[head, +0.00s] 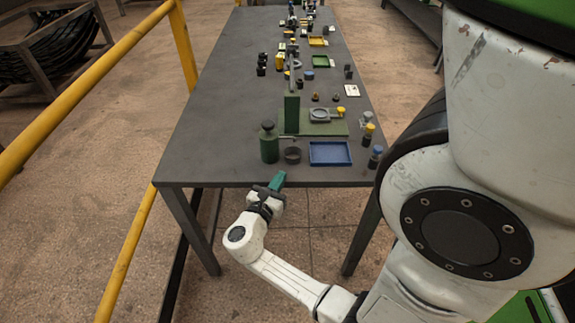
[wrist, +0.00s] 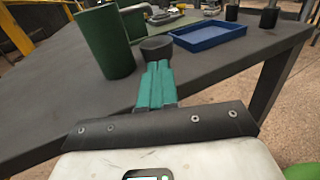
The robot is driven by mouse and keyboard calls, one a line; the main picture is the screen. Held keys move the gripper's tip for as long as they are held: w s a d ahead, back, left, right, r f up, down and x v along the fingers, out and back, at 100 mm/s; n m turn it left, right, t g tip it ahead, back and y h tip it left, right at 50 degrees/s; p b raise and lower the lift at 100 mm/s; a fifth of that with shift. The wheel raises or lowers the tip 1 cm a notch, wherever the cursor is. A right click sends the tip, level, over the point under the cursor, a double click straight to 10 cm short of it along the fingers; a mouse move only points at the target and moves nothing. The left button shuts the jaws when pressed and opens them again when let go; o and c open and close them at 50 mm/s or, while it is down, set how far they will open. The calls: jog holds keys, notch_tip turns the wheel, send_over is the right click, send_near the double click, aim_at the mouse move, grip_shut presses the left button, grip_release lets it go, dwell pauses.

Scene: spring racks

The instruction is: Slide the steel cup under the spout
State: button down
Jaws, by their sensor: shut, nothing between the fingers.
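A small dark grey cup (head: 292,155), which looks like the steel cup, stands upright near the table's front edge. It also shows in the wrist view (wrist: 156,50), just beyond my fingertips. My gripper (head: 278,180) has green fingers and is at the front edge of the table, in front of the cup and slightly left. In the wrist view its fingers (wrist: 157,84) are together and empty, apart from the cup. A green stand (head: 291,113) with a tall post rises behind the cup. I cannot clearly make out a spout on it.
A dark green canister (head: 269,144) stands close left of the cup. A blue tray (head: 330,154) lies to its right. The left side of the table (head: 215,140) is clear.

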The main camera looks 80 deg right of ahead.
aim_at(290, 169)
jog(key=x, duration=0.5)
jog(key=shift+s+d+p, duration=0.15)
jog(key=shift+d+p, duration=0.15)
jog(key=shift+d, duration=0.1)
jog(key=shift+s+d, duration=0.2)
jog(key=shift+d, duration=0.4)
jog(key=shift+s+d, duration=0.1)
jog(key=shift+d, duration=0.15)
